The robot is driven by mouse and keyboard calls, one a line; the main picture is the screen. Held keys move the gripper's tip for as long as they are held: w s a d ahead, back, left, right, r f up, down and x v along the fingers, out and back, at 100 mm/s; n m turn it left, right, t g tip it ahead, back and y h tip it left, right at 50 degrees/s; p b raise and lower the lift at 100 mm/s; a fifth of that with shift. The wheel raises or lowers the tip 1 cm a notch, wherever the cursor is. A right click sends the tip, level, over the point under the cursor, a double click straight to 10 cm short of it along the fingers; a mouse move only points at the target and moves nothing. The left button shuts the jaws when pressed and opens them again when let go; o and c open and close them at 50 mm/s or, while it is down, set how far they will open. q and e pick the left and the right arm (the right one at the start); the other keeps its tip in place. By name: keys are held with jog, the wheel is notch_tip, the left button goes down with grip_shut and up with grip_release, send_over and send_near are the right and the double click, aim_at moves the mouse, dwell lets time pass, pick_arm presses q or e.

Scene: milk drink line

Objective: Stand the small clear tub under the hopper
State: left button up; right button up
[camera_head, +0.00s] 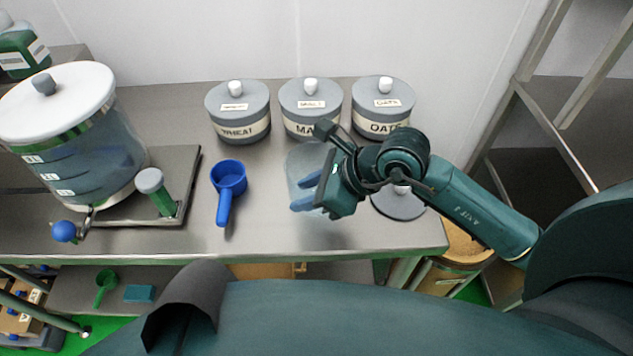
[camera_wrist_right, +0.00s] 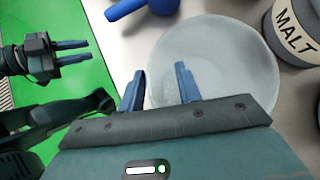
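The small clear tub (camera_head: 306,158) stands on the steel table, partly hidden behind my right gripper (camera_head: 301,191). In the right wrist view the tub (camera_wrist_right: 225,55) is a round translucent bowl seen from above. My right gripper (camera_wrist_right: 159,72) is open. One blue finger shows outside the tub's edge and the other over its inside; I cannot tell whether they touch it. The large clear vessel (camera_head: 85,165) with a white lid at the left looks like the hopper. My left gripper (camera_wrist_right: 72,52) shows only in the right wrist view, open and empty, over green floor.
A blue scoop (camera_head: 228,180) lies between hopper and tub. A green-handled part (camera_head: 155,192) stands beside the hopper on a metal plate. Wheat (camera_head: 238,112), malt (camera_head: 310,108) and oats (camera_head: 383,103) canisters line the back. A grey lid (camera_head: 400,207) lies near the right end.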

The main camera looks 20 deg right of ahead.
grip_shut()
jog(key=shift+r, duration=0.15)
dwell(0.4)
